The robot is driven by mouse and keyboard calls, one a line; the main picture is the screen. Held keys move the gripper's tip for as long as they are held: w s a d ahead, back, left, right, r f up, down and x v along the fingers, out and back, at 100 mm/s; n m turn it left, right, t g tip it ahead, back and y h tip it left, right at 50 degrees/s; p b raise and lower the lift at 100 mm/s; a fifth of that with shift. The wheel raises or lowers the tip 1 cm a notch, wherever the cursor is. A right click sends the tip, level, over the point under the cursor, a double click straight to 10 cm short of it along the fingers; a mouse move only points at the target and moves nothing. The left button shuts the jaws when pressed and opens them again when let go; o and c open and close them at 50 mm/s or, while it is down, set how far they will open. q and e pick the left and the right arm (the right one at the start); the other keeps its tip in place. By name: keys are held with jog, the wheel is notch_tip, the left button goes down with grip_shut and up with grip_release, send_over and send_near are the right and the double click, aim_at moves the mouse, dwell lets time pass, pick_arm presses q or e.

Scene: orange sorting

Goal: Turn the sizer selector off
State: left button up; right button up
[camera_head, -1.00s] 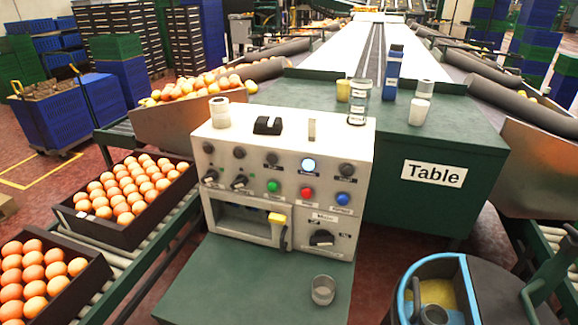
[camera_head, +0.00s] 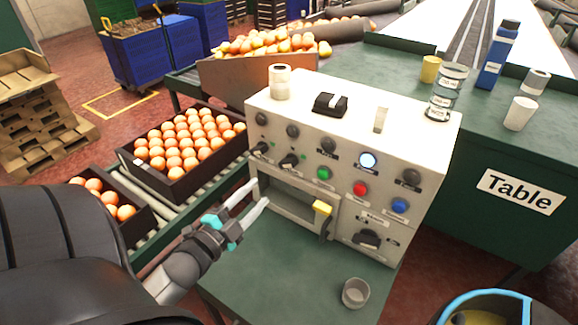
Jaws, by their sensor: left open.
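The control panel (camera_head: 345,130) is a pale box with rows of knobs and coloured buttons. Two black selectors, one at the left edge (camera_head: 262,148) and one beside it (camera_head: 289,160), sit left of the green button (camera_head: 323,173). A larger black rotary switch (camera_head: 366,239) is at the lower right of the front. The labels are too small to read, so I cannot tell which is the sizer selector. My left gripper (camera_head: 257,194) is open and empty, its fingers pointing at the panel's lower left, below the two selectors. My right gripper is out of view.
A yellow-handled lever (camera_head: 322,208) sits beside the panel's recess. A crate of oranges (camera_head: 140,172) is on the rollers at left.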

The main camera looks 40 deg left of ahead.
aim_at(286, 166)
pick_arm(q)
jog(key=w, duration=0.3)
jog(key=w+b, duration=0.1)
jog(key=w, duration=0.2)
jog(key=w+a, duration=0.1)
jog(key=w, duration=0.3)
jog(key=shift+w+a+b, duration=0.1)
jog(key=shift+b, duration=0.25)
jog(key=shift+w+a, duration=0.1)
jog(key=shift+w, duration=0.85)
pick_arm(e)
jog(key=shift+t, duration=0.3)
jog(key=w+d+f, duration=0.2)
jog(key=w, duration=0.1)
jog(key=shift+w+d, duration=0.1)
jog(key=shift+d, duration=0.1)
pick_arm(q)
grip_shut()
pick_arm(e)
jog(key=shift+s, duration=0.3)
